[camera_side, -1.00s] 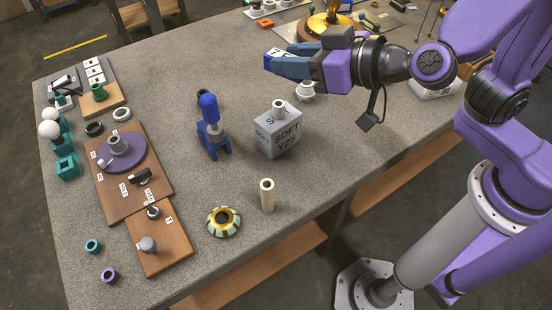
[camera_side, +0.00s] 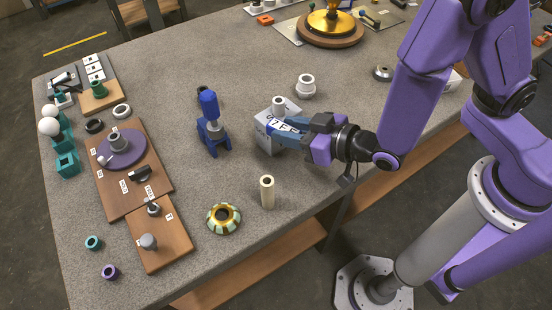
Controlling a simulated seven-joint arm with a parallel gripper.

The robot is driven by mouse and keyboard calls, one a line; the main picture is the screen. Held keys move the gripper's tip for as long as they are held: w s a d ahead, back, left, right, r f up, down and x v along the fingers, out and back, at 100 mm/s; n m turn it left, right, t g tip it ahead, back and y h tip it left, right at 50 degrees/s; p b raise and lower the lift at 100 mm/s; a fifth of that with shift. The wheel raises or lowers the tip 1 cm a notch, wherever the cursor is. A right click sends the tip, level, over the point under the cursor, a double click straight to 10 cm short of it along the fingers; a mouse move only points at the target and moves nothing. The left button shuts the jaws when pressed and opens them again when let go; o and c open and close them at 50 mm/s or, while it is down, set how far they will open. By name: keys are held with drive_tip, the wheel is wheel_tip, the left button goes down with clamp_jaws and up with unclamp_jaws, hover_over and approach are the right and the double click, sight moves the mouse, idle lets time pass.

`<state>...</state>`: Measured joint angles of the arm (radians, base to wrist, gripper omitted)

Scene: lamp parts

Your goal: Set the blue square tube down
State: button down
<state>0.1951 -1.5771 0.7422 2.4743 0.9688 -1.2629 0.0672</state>
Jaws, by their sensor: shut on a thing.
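The tube overlaps the grey lettered box (camera_side: 262,138) in this view. I cannot tell whether it touches the box or is held in front of or above it. The fingers hide much of the tube and the right part of the box.
A short white tube (camera_side: 278,103) stands on or just behind the box. A blue clamp-like stand (camera_side: 212,132) is to the left. A cream tube (camera_side: 267,192) and a gold-and-green ring (camera_side: 223,217) stand in front. A white fitting (camera_side: 306,86) is behind.

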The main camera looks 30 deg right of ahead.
sight(289, 172)
drive_tip(key=shift+f, duration=5.7)
drive_tip(key=shift+f, duration=0.1)
drive_tip(key=c, duration=0.7)
unclamp_jaws()
drive_tip(key=shift+c, duration=0.2)
